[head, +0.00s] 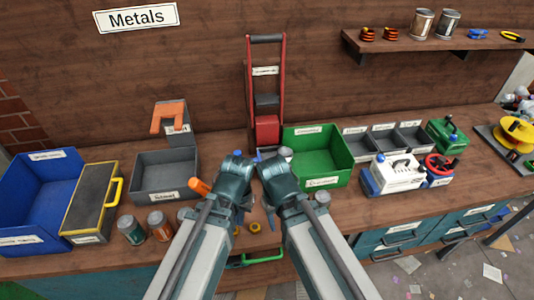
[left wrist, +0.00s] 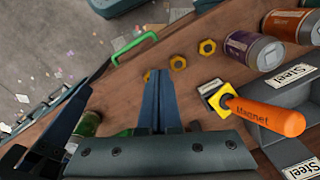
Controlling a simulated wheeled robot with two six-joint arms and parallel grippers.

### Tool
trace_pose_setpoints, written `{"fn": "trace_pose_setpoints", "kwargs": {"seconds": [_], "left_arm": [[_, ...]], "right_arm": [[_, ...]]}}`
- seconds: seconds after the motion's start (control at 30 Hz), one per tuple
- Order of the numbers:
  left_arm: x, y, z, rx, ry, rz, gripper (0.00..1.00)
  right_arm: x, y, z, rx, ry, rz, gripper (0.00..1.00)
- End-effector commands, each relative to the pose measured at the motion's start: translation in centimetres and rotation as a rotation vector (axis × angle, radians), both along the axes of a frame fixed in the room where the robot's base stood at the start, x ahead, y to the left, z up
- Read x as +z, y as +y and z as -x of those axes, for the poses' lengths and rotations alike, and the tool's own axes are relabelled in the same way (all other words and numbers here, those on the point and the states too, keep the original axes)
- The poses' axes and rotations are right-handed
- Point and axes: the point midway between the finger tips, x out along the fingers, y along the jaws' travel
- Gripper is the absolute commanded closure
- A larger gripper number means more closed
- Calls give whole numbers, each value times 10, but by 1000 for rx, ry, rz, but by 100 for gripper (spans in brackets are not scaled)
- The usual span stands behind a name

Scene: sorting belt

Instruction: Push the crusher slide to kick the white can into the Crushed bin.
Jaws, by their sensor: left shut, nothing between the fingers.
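The crusher (head: 281,75) is a tall red frame with a red block (head: 267,129) low in it, against the back wall in the head view. My forearms hide its foot and the slide. A small pale can (head: 286,152) shows beside the green Crushed bin (head: 318,182); I cannot tell whether it is the white can or how it rests. My left gripper (head: 243,197) points down at the bench in front of the crusher. In the left wrist view its fingers (left wrist: 159,78) are shut and empty. My right gripper (head: 268,212) is mostly hidden beside it.
An orange-handled magnet (head: 198,186) and several brass nuts (head: 255,226) lie near my left gripper. Cans (head: 131,229) stand at the front left. A grey Steel bin (head: 166,172) is left, a blue bin (head: 45,195) farther left. A white toolbox (head: 395,174) is right.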

Motion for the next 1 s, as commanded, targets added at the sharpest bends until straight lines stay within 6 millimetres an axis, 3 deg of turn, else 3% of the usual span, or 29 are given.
{"fn": "trace_pose_setpoints", "kwargs": {"seconds": [0.17, 0.3, 0.43, 0.63, 0.83, 1.0], "left_arm": [[13, 20, -78, 152, -121, 203, 100], [31, 54, -140, 293, -256, 364, 100], [49, 89, -182, 402, -368, 468, 100], [64, 121, -210, 486, -459, 537, 100], [62, 123, -213, 492, -467, 543, 100], [45, 117, -221, 491, -465, 544, 100]], "right_arm": [[10, 0, 0, 0, 0, 0, 50], [15, 0, 0, 1, 0, 0, 50], [19, 0, 0, 1, 0, 0, 50], [21, 0, 0, 1, 0, 0, 50], [18, 0, 0, 1, 0, 0, 50], [1, 0, 0, 0, 0, 0, 50]]}}
